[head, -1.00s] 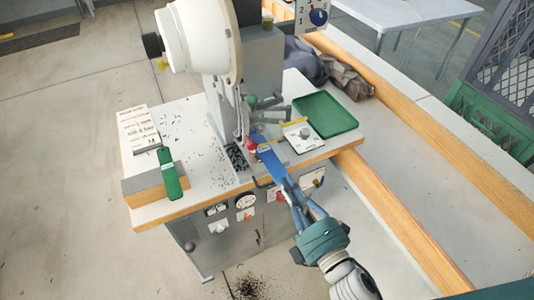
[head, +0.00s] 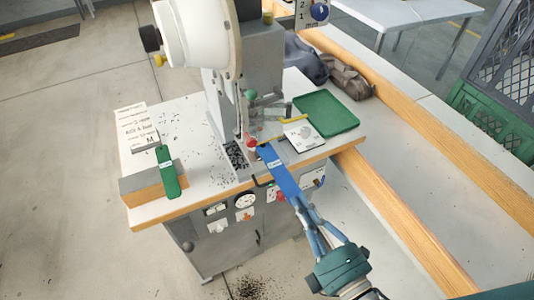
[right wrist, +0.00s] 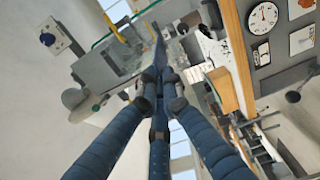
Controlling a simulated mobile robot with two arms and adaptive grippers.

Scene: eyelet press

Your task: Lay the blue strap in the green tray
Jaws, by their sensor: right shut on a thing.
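The blue strap (head: 279,170) extends from my right gripper (head: 307,215) up over the table's front edge to the foot of the press. My right gripper is shut on the strap's near end, in front of the table. In the right wrist view the strap (right wrist: 159,50) shows edge-on beyond the closed fingers (right wrist: 160,88). The green tray (head: 326,114) lies flat and empty at the table's right side, behind and right of the strap. My left gripper is not in view.
The press (head: 258,70) stands at the table's middle with a red knob (head: 252,142) beside the strap's far end. A white plate (head: 303,134) with a yellow bar lies between strap and tray. A green strap (head: 167,174) hangs over a block at left.

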